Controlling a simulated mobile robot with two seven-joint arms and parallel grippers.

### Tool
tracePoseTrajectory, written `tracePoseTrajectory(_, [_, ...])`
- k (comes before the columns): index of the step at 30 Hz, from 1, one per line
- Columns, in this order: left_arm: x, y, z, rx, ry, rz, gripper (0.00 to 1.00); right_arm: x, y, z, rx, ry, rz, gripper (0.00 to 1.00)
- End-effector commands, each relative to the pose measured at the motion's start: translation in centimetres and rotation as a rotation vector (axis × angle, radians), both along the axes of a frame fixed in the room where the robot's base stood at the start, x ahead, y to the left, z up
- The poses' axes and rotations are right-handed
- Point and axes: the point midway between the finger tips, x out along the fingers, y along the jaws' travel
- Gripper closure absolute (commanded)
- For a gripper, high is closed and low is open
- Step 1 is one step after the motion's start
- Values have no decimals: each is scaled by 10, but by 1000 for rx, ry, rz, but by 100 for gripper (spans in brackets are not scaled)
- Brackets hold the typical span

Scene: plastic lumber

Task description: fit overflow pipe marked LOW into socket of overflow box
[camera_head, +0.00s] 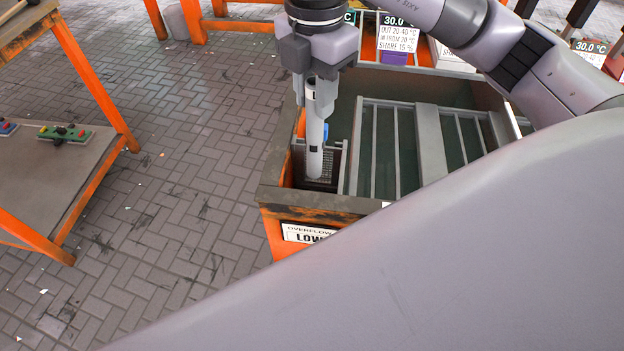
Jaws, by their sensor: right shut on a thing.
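The overflow pipe (314,135) is a pale grey upright tube with dark markings near its top. My right gripper (317,84) is above the near left corner of the tank, shut on the pipe's upper part. The pipe hangs down into the overflow box (327,168), which has a dark grid, in that corner. I cannot tell whether the lower end is in the socket, which is hidden. A sign reading OVERFLOW LOW (308,234) is on the tank's front. My left gripper is not in view.
The tank (300,205) has a dark rim, orange sides and grey slatted racks (380,150) inside. Boxes and signs (397,38) stand behind it. An orange-framed bench (60,175) is at the left. The paved floor between is mostly clear. A large grey surface blocks the lower right.

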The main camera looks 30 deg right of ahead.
Motion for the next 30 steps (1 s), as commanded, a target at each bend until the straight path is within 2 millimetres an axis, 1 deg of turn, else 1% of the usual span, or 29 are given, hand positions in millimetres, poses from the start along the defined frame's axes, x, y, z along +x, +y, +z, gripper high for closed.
tracePoseTrajectory(1, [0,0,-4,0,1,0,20,-1,1,-16,1,6,2,100])
tracePoseTrajectory(3, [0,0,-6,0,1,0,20,-1,1,-31,1,7,1,100])
tracePoseTrajectory(5, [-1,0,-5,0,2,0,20,-1,0,-46,-1,7,0,100])
tracePoseTrajectory(9, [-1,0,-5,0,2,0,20,-1,0,-83,-1,6,0,100])
tracePoseTrajectory(12, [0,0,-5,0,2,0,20,-1,0,-104,0,4,1,100])
tracePoseTrajectory(15, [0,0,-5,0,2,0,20,0,0,-118,1,1,0,100])
tracePoseTrajectory(22, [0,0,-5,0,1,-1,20,0,0,-134,-1,2,1,100])
tracePoseTrajectory(27, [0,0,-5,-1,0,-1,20,0,0,-160,-1,3,0,100])
tracePoseTrajectory(30, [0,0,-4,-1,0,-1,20,0,0,-168,1,0,1,100])
